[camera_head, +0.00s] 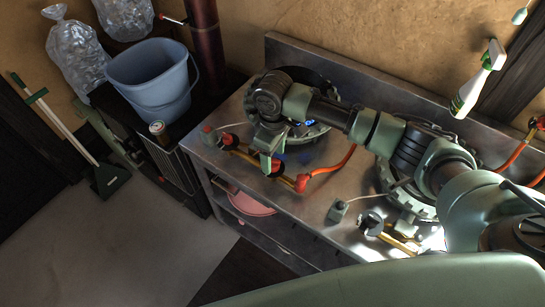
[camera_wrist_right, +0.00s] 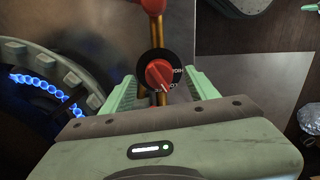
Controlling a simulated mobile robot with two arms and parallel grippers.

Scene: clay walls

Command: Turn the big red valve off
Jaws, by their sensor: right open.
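A red knob on a round black dial (camera_wrist_right: 160,75) sits on a brass pipe in the right wrist view. White lettering on the dial is only partly legible. In the head view this red valve (camera_head: 272,166) is at the counter's front edge, partly covered by my gripper. My right gripper (camera_head: 264,152) reaches down over it from above. In the wrist view its two green fingers (camera_wrist_right: 161,92) are open, one on each side of the dial; I cannot tell whether they touch it. A second red knob (camera_head: 228,140) is on the same pipe. My left gripper is not in view.
A burner (camera_head: 317,128) behind the valve shows blue flame (camera_wrist_right: 47,86). An orange hose (camera_head: 338,163) runs from the pipe's red end fitting (camera_head: 302,182). A small grey box (camera_head: 338,209) and a second burner stand right. A blue bucket (camera_head: 152,85) and can (camera_head: 158,130) stand left.

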